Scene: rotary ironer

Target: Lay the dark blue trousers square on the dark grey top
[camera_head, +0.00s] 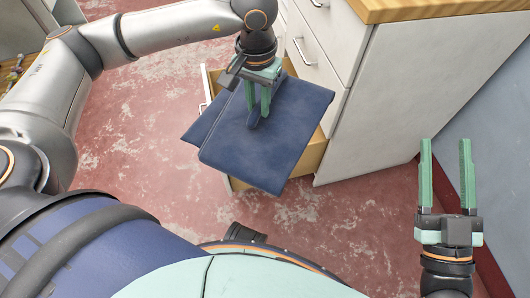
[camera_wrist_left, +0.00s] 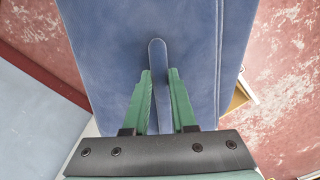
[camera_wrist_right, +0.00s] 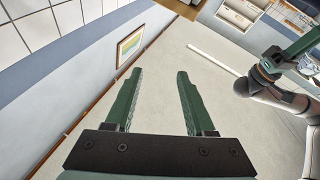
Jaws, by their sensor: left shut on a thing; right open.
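The dark blue trousers (camera_head: 275,155) are folded into a flat, roughly rectangular bundle in the head view. They are held up over an open drawer, tilted, with one layer jutting out at the left. My left gripper (camera_head: 258,115) points down and is shut on a raised ridge of the cloth near the middle. The left wrist view shows this ridge of the trousers (camera_wrist_left: 157,60) between the fingers of my left gripper (camera_wrist_left: 162,78). My right gripper (camera_head: 445,145) is open and empty at the right, apart from the trousers. The dark grey top is not in view.
The open wooden drawer (camera_head: 312,155) juts from a white cabinet (camera_head: 392,95) with a wooden worktop (camera_head: 420,8). A blue-grey wall (camera_head: 500,120) stands at the right. The red mottled floor (camera_head: 130,165) is clear at the left. The right wrist view shows a framed picture (camera_wrist_right: 130,46).

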